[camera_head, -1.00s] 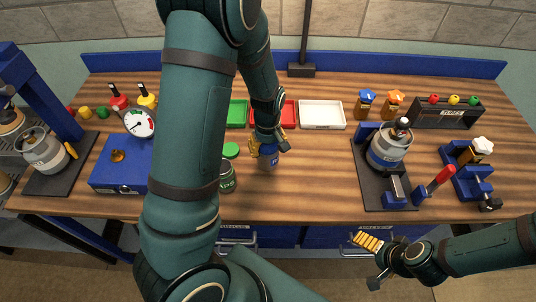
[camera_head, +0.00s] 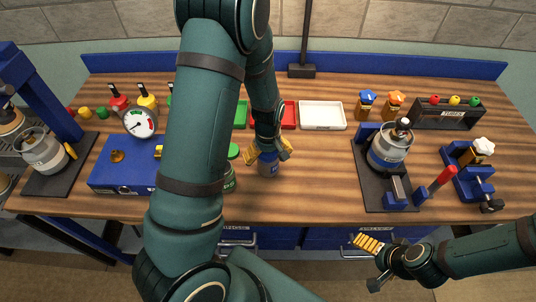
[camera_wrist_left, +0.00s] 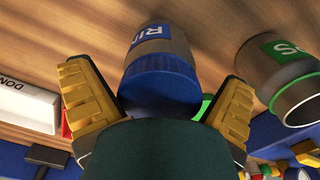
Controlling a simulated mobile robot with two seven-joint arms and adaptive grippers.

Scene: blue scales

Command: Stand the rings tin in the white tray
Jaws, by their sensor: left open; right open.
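The rings tin (camera_head: 268,168) is a grey can with a blue lid, standing on the bench's middle front; its blue label reads "RI" in the left wrist view (camera_wrist_left: 158,42). My left gripper (camera_head: 269,153) is over it, open, with one yellow finger on each side of the lid and gaps to both in the left wrist view. The white tray (camera_head: 322,115) lies empty behind and to the right of the tin; its "DON" wall shows in the left wrist view (camera_wrist_left: 27,104). My right gripper (camera_head: 371,262) is open, low in front of the bench, away from everything.
A green-lidded tin (camera_head: 231,178) stands just left of the rings tin, partly behind my left arm. Red (camera_head: 289,116) and green (camera_head: 241,115) trays lie left of the white tray. A dark stand with a grey canister (camera_head: 388,150) is to the right. Bare wood lies between.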

